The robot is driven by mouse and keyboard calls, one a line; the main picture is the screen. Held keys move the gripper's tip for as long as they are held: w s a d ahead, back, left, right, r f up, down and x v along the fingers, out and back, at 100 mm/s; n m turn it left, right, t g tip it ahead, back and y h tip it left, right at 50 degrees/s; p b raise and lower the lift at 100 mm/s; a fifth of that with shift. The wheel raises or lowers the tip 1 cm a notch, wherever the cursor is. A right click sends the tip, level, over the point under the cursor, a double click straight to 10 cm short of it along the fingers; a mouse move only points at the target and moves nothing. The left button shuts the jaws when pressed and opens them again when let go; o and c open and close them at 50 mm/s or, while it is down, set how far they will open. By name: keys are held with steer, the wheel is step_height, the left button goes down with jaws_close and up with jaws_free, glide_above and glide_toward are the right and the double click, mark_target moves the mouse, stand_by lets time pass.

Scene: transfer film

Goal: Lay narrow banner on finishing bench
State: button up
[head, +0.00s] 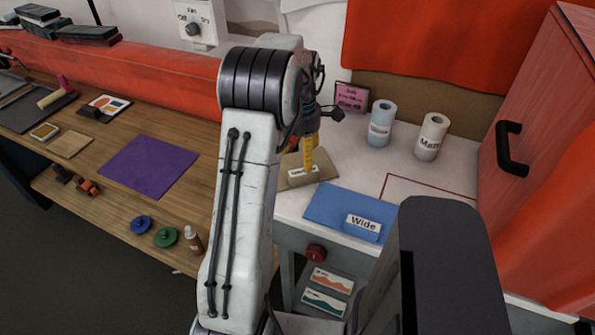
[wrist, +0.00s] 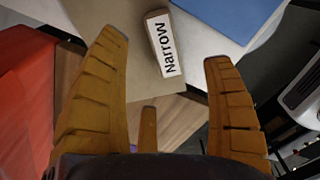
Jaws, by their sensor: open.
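A small block labelled "Narrow" (head: 303,173) sits on a tan sheet or board (head: 326,172) on the white table. The wrist view shows the block (wrist: 163,42) upright in the picture, just beyond the fingertips. My gripper (head: 308,160) has yellow fingers and hangs over the tan sheet beside the block. In the wrist view its fingers (wrist: 166,50) are spread wide with nothing between them. The wooden bench (head: 110,180) at left holds a purple mat (head: 148,167). No sign names it as the finishing bench. My arm hides part of the bench and table.
A blue sheet with a "Wide" block (head: 362,224) lies beside the tan one. Two paper rolls (head: 431,137) stand behind, near a red cabinet (head: 550,110). The purple mat's top is clear.

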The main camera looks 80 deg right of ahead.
mark_target(301, 169)
steer(key=shift+f+p, duration=0.45)
steer(key=shift+f, duration=2.7)
steer(key=shift+c, duration=0.2)
steer(key=c, duration=1.3)
steer(key=shift+r, duration=0.15)
